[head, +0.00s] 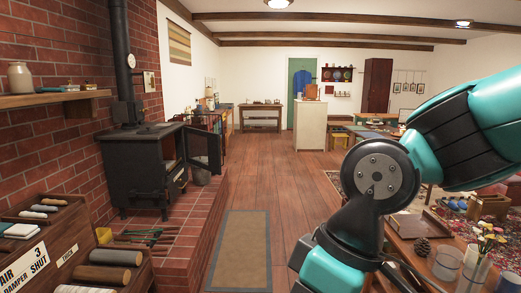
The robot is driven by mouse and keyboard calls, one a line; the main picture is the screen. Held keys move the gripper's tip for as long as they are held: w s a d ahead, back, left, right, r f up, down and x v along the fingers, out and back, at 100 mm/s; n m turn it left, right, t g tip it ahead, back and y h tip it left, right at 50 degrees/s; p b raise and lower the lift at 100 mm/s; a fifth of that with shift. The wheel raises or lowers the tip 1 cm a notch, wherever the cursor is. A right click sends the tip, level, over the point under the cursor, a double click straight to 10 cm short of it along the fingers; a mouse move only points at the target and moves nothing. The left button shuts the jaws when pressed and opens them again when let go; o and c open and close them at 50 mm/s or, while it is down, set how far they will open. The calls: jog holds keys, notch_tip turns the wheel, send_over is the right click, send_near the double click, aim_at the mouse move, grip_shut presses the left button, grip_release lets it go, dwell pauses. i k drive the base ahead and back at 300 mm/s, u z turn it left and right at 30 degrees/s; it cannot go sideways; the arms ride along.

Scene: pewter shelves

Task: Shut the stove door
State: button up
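The black stove (138,175) stands on a raised brick hearth at the left, with a black flue pipe rising from its top. Its stove door (204,148) hangs open, swung out to the right of the stove's front, with a pane framed in black. My teal and dark grey arm fills the right side of the head view, well apart from the door. My gripper is outside the picture.
A tan mat (240,250) lies on the wooden floor, which is open ahead. The brick hearth (185,230) juts out below the stove. A wooden rack (70,245) with rolls is near left. A table (415,262) with jars and a pine cone is near right.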

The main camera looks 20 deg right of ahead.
aim_at(214, 140)
jog(key=z, duration=0.7)
jog(key=i, duration=6.05)
jog(key=u, duration=0.6)
